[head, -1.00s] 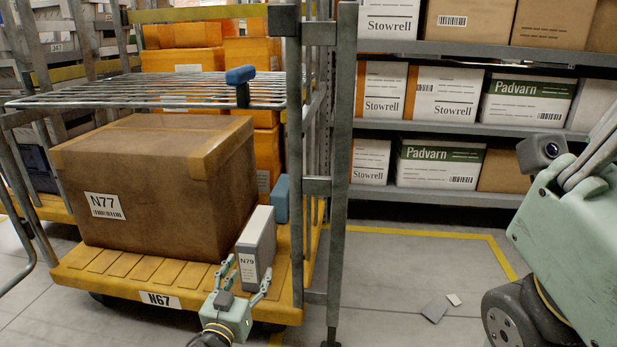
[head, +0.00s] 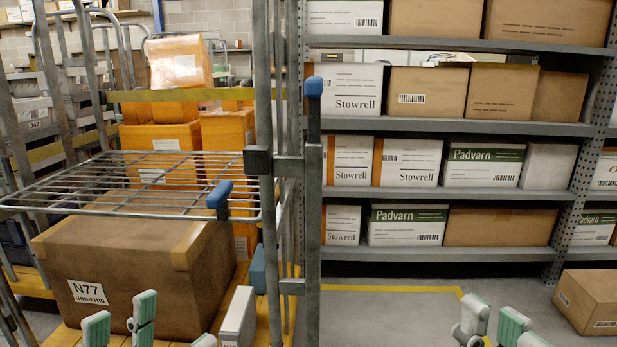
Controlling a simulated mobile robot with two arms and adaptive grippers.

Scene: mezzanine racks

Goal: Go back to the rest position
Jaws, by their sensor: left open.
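My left gripper (head: 150,322) is at the bottom left, low in front of the brown N77 carton. Its pale green fingers are spread, with nothing between them. My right gripper (head: 495,322) is at the bottom right, its fingers apart and empty; its lower part is cut off by the picture edge. A slim grey-white box (head: 238,318) stands on the yellow cart deck (head: 165,335), to the right of my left gripper and apart from it. Its lower part is cut off.
The N77 carton (head: 140,270) sits under a wire shelf (head: 130,185) with a blue-ended part (head: 219,194). A grey upright post (head: 313,220) stands right of the cart. Racks of cartons (head: 410,160) fill the back. A carton (head: 590,300) lies on the right floor.

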